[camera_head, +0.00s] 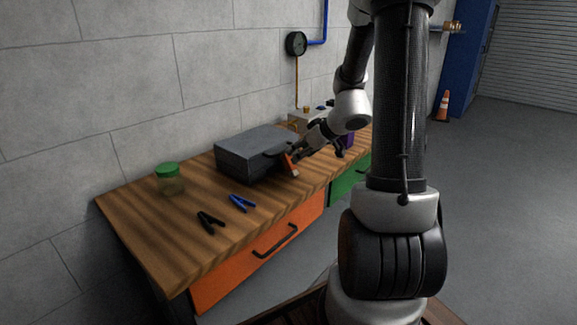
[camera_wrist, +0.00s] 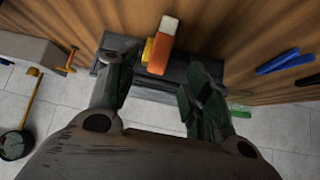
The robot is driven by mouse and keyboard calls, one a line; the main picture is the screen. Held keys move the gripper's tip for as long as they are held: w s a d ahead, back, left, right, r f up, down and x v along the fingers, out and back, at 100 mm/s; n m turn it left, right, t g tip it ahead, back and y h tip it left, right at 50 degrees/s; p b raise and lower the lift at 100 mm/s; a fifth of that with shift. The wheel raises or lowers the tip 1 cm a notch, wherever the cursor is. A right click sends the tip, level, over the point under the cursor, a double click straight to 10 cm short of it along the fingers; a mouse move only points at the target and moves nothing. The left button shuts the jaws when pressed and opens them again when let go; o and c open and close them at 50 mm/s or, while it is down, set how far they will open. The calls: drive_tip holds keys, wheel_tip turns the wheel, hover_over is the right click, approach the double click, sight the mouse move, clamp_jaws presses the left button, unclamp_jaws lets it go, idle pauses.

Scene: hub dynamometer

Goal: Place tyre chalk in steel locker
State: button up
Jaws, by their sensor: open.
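An orange stick with a pale end (camera_wrist: 164,42), which looks like the tyre chalk, shows in the wrist view between my open fingers. In the head view it is a small orange piece (camera_head: 289,164) at the right front of a dark grey metal box (camera_head: 243,148) on the bench. My gripper (camera_wrist: 160,66) is open around or just above the stick; contact cannot be told. In the head view my gripper (camera_head: 298,152) reaches in from the right, partly hidden by its own links. A tall blue cabinet (camera_head: 463,60), possibly the steel locker, stands at the back right.
The wooden bench (camera_head: 150,225) runs along a block wall. A green-lidded jar (camera_head: 170,180), a blue clamp (camera_head: 242,203) and a black clamp (camera_head: 210,221) stand left of my gripper. An orange drawer (camera_head: 235,265) is below. A traffic cone (camera_head: 442,106) stands on open floor.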

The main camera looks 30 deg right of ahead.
sight(290, 165)
drive_tip(key=x, duration=0.6)
drive_tip(key=shift+w+f, duration=0.15)
drive_tip(key=shift+w, duration=0.25)
clamp_jaws()
